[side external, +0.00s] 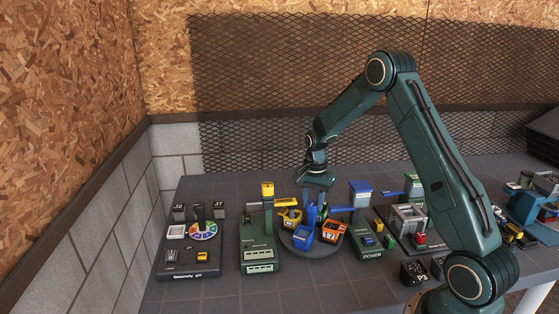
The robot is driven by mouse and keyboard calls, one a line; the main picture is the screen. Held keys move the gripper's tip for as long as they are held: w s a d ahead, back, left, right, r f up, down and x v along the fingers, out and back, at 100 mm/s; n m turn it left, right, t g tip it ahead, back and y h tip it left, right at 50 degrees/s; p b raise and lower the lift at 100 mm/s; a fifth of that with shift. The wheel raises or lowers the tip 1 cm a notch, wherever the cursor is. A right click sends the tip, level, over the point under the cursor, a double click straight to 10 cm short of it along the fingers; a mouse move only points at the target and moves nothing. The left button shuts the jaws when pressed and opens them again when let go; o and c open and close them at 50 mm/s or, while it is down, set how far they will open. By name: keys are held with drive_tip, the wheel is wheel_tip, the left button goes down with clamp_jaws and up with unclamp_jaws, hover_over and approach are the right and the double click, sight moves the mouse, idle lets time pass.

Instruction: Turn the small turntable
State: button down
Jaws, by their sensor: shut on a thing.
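The small turntable (318,254) is a dark round disc near the middle of the table. It carries a yellow bin (290,217), a blue bin (304,237) and an orange bin (334,231) marked with a number. A blue upright part (311,214) stands among the bins, near the disc's centre. My gripper (316,193) points down over the turntable and is shut on the blue upright part, as far as this small view shows. The fingertips are hard to make out, and the bins cover much of the disc.
A green machine (258,245) stands close left of the turntable, and a green doser box (364,240) close right. A blue box (361,193) stands behind. At far left is a board with a coloured wheel (203,231). The front table strip is mostly clear.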

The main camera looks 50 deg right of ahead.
drive_tip(key=shift+r+m, duration=0.1)
drive_tip(key=shift+m, duration=11.3)
drive_tip(key=c, duration=1)
unclamp_jaws()
